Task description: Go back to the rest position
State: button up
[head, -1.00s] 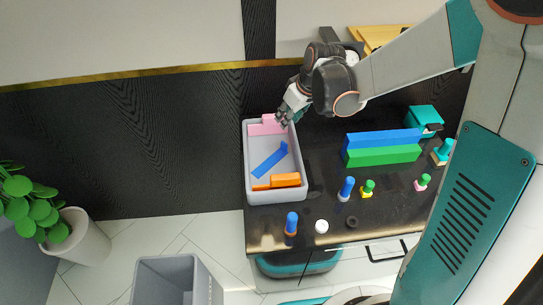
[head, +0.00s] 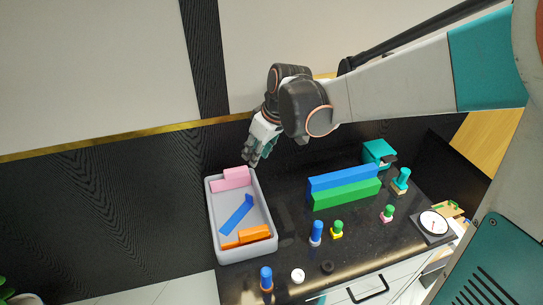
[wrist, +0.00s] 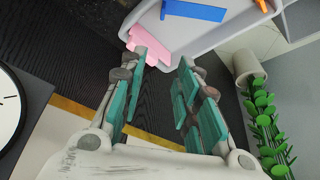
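My gripper (head: 252,156) is above the back right corner of the grey tray on the dark counter. In the wrist view my gripper (wrist: 165,78) has its two teal fingers apart with nothing between them. The grey tray (head: 265,208) holds a pink block (head: 232,180), a blue block (head: 237,214) and an orange block (head: 255,233). The pink block (wrist: 150,44) also shows past the fingertips in the wrist view. My arm reaches in from the right.
Long blue (head: 343,180) and green (head: 346,195) blocks stand on the counter right of the tray. Several small coloured pegs, a white round piece (head: 298,275), a dark ring (head: 327,267), a teal box (head: 379,153) and a dial scale (head: 433,222) are also there. The wall rises behind.

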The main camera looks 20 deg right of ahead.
jog(key=shift+s, duration=0.15)
jog(key=s+d+r+m+t+h, duration=0.1)
jog(key=s+d+r+m, duration=0.1)
jog(key=s, duration=0.8)
jog(key=s+d+r+m+t+h, duration=0.1)
jog(key=s+d+m, duration=0.3)
jog(key=s, duration=0.7)
jog(key=shift+r+m+t+h, duration=0.3)
jog(key=shift+r+m+t, duration=0.1)
jog(key=shift+r+t, duration=0.4)
